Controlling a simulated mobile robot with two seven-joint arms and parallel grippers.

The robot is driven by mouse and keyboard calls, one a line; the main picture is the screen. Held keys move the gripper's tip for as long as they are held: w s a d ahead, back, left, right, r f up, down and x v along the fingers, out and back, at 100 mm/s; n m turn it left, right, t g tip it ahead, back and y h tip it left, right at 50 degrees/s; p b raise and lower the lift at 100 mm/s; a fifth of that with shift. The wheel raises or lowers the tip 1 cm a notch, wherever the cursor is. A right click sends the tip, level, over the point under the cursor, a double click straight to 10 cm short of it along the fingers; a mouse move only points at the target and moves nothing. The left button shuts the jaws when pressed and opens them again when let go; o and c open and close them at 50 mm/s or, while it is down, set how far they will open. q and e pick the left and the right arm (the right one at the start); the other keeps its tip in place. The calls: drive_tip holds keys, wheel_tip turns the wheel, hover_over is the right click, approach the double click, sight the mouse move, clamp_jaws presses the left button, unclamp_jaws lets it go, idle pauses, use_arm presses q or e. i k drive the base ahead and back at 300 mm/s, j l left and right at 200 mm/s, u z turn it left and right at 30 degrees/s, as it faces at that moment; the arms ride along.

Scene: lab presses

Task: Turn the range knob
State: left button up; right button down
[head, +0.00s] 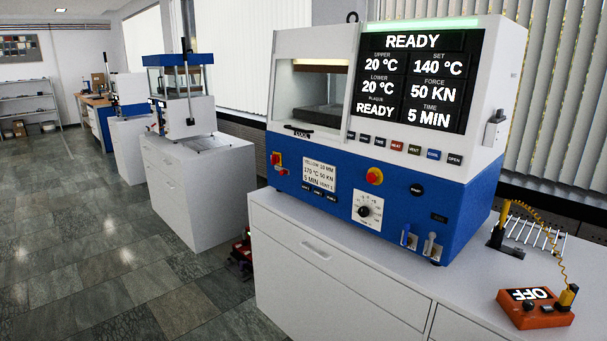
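The range knob is most likely the small black round knob (364,211) on a white dial plate (376,201), low on the blue front of the nearest press (440,205). Marks ring the knob, but they are too small to read. The press screen (413,82) reads READY, upper 20 °C, lower 20 °C, set 140 °C, force 50 KN and time 5 MIN. A card (319,176) left of the knob reads yellow, 10 MM, 170 °C, 60 KN, 5 MIN. Neither of my grippers shows in the head view.
A red button on yellow (374,176) sits just above the knob, with a red switch (277,159) at the left. Levers (432,245) stand right of it. An orange box reading OFF (535,307) lies on the white counter (330,252). The left aisle floor (90,250) is clear.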

sight(529, 305)
drive_tip(key=z, duration=0.85)
